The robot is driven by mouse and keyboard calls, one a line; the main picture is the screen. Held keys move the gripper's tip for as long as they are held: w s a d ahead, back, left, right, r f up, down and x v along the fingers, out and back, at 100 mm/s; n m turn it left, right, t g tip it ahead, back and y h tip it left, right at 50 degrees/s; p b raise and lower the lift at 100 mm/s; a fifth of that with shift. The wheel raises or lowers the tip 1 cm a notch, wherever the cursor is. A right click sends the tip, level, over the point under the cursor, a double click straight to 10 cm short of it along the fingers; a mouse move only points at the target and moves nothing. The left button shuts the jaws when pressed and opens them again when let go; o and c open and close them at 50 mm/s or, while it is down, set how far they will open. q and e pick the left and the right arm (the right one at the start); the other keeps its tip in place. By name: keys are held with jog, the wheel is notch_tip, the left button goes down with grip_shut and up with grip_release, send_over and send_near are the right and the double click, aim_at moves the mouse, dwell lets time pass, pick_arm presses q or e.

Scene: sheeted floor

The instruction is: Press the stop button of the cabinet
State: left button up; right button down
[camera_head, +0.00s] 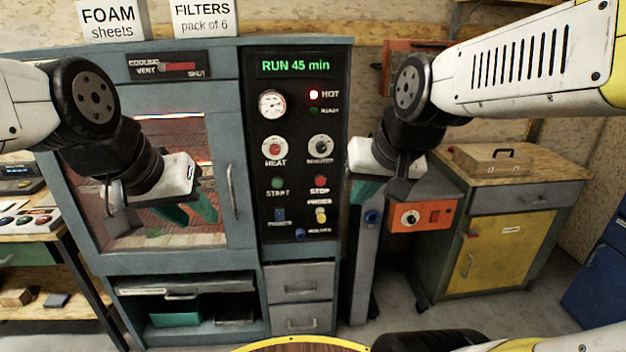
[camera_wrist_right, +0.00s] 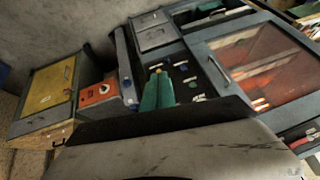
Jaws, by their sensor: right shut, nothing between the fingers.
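The cabinet (camera_head: 243,140) has a black control panel with a green display reading RUN 45 min. The red stop button (camera_head: 321,182) sits right of the green start button (camera_head: 277,183), with its STOP label below. My right gripper (camera_head: 364,192) is just right of the panel, apart from the stop button in the picture; its fingers are partly hidden. In the right wrist view its teal fingers (camera_wrist_right: 158,90) are together and empty, pointing towards the panel; I cannot tell the stop button there. My left gripper (camera_head: 192,210) has its teal fingers apart, empty, before the glass door.
Below stop are a yellow knob (camera_head: 321,215) and a blue button (camera_head: 300,234); the heat knob (camera_head: 275,149) is above start. A door handle (camera_head: 233,190) stands left of the panel. An orange box (camera_head: 423,215) and yellow-doored bench (camera_head: 510,255) are to the right.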

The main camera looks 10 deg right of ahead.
aim_at(320, 181)
jog(key=w+f+m+t+y, duration=0.1)
jog(key=w+f+m, duration=0.4)
jog(key=w+f, duration=0.5)
jog(key=w+a+f+m+t+y, duration=0.1)
jog(key=w+f+m, duration=0.4)
jog(key=w, duration=1.3)
notch_tip(320, 181, down, 5)
jog(key=shift+w+a+r+m+t, duration=0.15)
jog(key=shift+a+m+t, duration=0.05)
jog(key=shift+m+t, duration=0.1)
jog(key=w, duration=0.8)
jog(key=shift+w, duration=0.4)
jog(key=shift+w, duration=0.1)
jog(key=shift+w, duration=0.3)
